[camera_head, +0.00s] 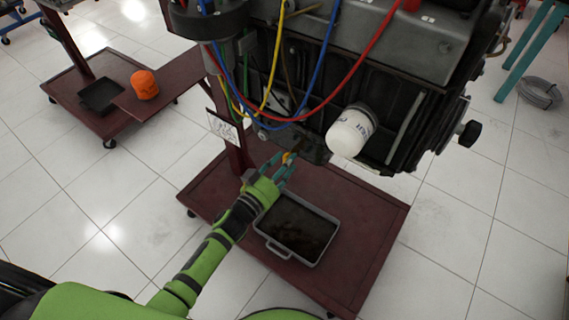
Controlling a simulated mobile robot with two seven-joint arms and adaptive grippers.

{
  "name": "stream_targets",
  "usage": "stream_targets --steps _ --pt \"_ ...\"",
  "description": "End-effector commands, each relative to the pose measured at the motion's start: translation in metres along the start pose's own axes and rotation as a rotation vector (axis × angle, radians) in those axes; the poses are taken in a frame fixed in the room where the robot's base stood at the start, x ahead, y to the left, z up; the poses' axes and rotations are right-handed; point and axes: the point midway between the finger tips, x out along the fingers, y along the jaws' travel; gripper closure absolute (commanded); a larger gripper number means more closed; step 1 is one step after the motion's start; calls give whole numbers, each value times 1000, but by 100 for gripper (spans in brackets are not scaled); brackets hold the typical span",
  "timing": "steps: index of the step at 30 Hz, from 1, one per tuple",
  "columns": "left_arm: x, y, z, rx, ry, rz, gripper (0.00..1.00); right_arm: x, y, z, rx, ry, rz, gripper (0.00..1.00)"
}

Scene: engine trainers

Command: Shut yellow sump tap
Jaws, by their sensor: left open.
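The yellow sump tap (286,157) shows as a small yellow-orange part low on the engine (305,150), just under its dark sump. My left gripper (280,162), with teal fingers on a green hand, reaches up to the tap from below left. Its fingers are open, one on either side of the tap as seen here. I cannot tell whether they touch it. The fingers partly hide the tap, so its handle position is unclear. My right gripper is not in view.
A grey drain tray (268,244) with dark contents sits on the dark red trolley base (375,225) below. A white filter (349,132) juts out to the right. Red, blue and yellow hoses hang above. An orange object (144,85) rests on another stand at left.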

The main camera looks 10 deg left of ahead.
Motion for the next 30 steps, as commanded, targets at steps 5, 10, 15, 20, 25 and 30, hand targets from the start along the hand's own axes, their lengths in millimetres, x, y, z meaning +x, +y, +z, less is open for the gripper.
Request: stream_targets --steps 5,10,15,20,25,30 --pt "0 0 0 -1 0 0 56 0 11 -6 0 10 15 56" --pt "0 0 0 -1 0 0 100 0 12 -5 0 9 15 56" --pt "0 0 0 0 0 0 100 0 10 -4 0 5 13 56" --pt "0 1 0 19 0 1 100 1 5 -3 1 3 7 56" --pt "0 1 1 87 0 1 100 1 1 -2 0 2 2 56" --pt "0 2 2 208 0 2 100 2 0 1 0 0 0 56"
